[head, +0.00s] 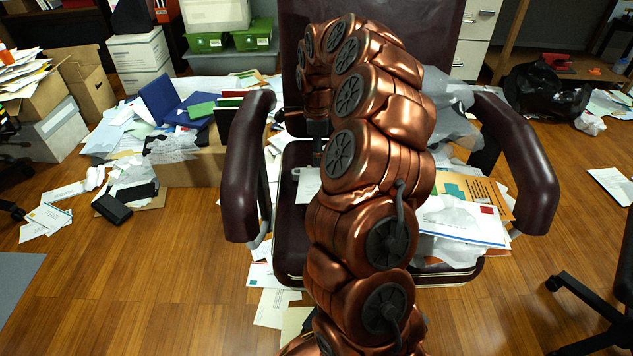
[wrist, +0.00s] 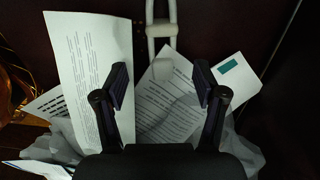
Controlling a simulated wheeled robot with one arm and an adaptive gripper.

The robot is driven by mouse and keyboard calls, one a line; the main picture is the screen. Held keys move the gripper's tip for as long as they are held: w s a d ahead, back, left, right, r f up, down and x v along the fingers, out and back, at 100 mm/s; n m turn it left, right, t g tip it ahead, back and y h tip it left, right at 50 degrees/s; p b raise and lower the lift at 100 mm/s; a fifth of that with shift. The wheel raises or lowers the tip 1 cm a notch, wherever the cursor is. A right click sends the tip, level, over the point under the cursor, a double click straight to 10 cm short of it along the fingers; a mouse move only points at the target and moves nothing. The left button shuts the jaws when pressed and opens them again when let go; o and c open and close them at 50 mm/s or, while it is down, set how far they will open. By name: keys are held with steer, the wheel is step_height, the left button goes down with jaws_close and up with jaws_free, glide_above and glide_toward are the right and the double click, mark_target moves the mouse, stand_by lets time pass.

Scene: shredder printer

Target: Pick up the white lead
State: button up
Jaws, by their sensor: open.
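The white lead (wrist: 162,30) shows at the top middle of the wrist view as two pale parallel strands joined by a thicker crosspiece. It lies on the dark chair seat, and its lower end reaches the printed sheets; its upper part runs out of the picture. My gripper (wrist: 161,84) is open and empty, its two dark fingers apart below the lead in the picture, over the papers. In the head view my coiled copper arm hides most of the seat, and the gripper is mostly hidden there. A small white piece (head: 296,173) at the seat's left may be part of the lead; I cannot tell.
White printed sheets (wrist: 82,60) and an envelope (wrist: 236,78) lie around the fingers. The chair's armrests (head: 248,165) (head: 520,160) stand on both sides of my arm. Papers and boxes clutter the left floor; the front left wooden floor (head: 150,270) is clear.

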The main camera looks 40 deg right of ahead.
mark_target(318, 169)
steer(key=shift+d+f+b, duration=0.15)
steer(key=shift+f+b, duration=0.6)
steer(key=shift+f, duration=1.2)
steer(key=shift+d+f+b, duration=0.1)
steer(key=shift+f+b, duration=0.6)
steer(key=shift+f, duration=1.25)
steer(key=c, duration=1.3)
